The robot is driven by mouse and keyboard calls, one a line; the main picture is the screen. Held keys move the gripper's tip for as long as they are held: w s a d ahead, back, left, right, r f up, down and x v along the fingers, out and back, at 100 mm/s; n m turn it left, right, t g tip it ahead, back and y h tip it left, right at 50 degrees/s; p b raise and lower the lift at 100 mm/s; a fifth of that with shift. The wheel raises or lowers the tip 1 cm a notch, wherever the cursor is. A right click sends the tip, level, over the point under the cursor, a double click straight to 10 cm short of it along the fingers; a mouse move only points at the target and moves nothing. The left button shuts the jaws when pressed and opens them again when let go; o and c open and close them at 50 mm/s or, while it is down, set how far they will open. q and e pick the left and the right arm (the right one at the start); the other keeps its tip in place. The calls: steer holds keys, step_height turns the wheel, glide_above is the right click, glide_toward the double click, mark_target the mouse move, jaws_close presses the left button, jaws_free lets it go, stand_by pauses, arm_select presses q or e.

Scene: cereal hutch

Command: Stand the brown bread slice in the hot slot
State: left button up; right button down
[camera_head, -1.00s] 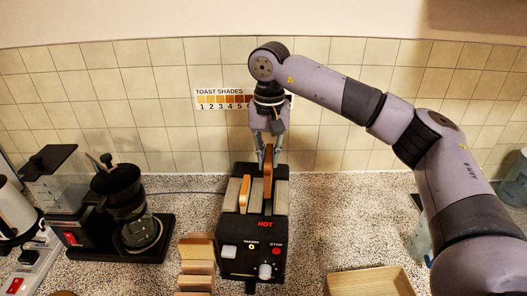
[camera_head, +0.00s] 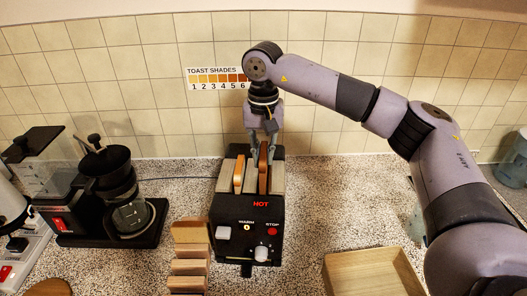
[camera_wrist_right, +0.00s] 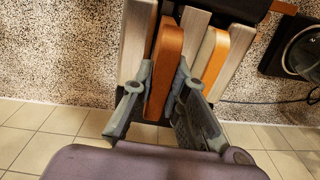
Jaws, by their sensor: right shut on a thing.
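The black toaster (camera_head: 268,222) stands on the counter with two long slots and a red HOT label in front of the right one. The brown bread slice (camera_head: 263,179) stands upright in the right slot, with its upper part showing. My right gripper (camera_head: 263,151) is shut on the slice's far end, from above. In the right wrist view, the fingers (camera_wrist_right: 163,92) flank the brown slice (camera_wrist_right: 166,60). A paler slice (camera_head: 239,174) stands in the left slot; it also shows in the wrist view (camera_wrist_right: 213,62). My left gripper is out of view.
A wooden rack (camera_head: 190,267) stands at the toaster's front left. A wooden tray (camera_head: 372,274) lies at the front right. A coffee maker (camera_head: 125,205) stands to the left. A toast shades chart (camera_head: 215,79) hangs on the tiled wall.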

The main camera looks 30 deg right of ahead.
steer(key=shift+f+b, duration=0.5)
steer(key=shift+f, duration=0.45)
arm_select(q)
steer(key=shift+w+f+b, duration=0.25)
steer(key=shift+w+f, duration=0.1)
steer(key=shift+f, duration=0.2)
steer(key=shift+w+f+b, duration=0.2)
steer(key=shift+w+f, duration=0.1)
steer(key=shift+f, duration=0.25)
arm_select(e)
steer(key=shift+f, duration=0.7)
steer(key=c, duration=1.5)
jaws_free()
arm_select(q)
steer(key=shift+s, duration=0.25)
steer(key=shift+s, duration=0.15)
arm_select(e)
steer(key=shift+r, duration=0.15)
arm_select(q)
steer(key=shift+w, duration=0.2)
arm_select(e)
step_height(320, 180, up, 12)
steer(key=shift+f, duration=0.15)
